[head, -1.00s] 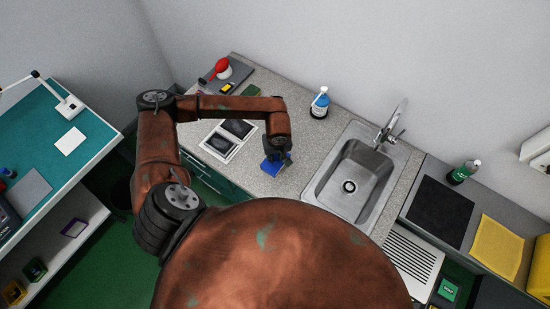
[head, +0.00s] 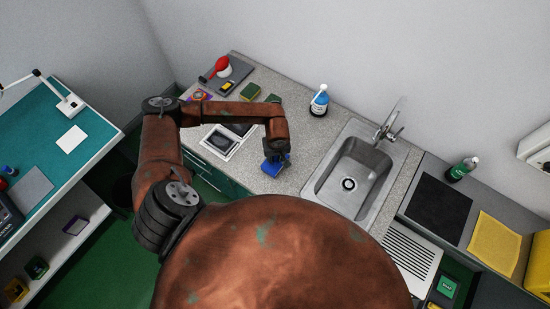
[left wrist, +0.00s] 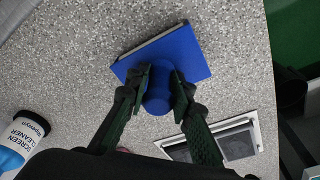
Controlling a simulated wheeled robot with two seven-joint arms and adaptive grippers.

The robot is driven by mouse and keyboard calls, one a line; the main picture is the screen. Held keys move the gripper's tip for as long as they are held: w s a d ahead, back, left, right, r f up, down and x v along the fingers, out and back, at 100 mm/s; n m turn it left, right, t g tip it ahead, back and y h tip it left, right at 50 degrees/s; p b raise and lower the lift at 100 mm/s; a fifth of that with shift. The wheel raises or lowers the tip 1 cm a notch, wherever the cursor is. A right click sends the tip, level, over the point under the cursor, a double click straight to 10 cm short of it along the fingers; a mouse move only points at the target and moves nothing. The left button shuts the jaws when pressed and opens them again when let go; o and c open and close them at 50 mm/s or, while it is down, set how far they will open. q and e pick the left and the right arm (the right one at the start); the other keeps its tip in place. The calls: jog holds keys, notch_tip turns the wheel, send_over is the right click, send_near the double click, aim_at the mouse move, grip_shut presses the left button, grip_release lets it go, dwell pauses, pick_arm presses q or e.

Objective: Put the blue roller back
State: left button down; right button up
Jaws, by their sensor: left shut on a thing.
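The blue roller (head: 272,168) is at the counter's front part, left of the sink. In the left wrist view it shows as a blue upright cylinder (left wrist: 157,98) joined to, or standing on, a flat blue rectangular part (left wrist: 190,55). My left gripper (head: 277,152) is over it and shut on the blue cylinder, one finger on each side. I cannot tell whether the blue underside touches the counter. A white-framed tray with dark panels (head: 222,142) lies just left of it, partly under my arm. My right gripper is not in view.
A screen cleaner bottle (head: 319,103) stands behind, toward the wall. The sink (head: 350,180) is to the right. Sponges (head: 250,92) and a dark mat with a red-and-white tool (head: 222,66) lie at the back left. Speckled counter (head: 300,135) is free around the gripper.

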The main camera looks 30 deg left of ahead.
pick_arm(q)
jog(key=shift+s+a+f, duration=0.1)
jog(key=shift+s+f, duration=0.2)
jog(key=shift+f, duration=0.25)
jog(key=c, duration=2.1)
grip_release()
jog(key=o, duration=0.4)
jog(key=shift+w+a+f, duration=0.1)
jog(key=shift+f, duration=0.1)
jog(key=shift+r, duration=0.15)
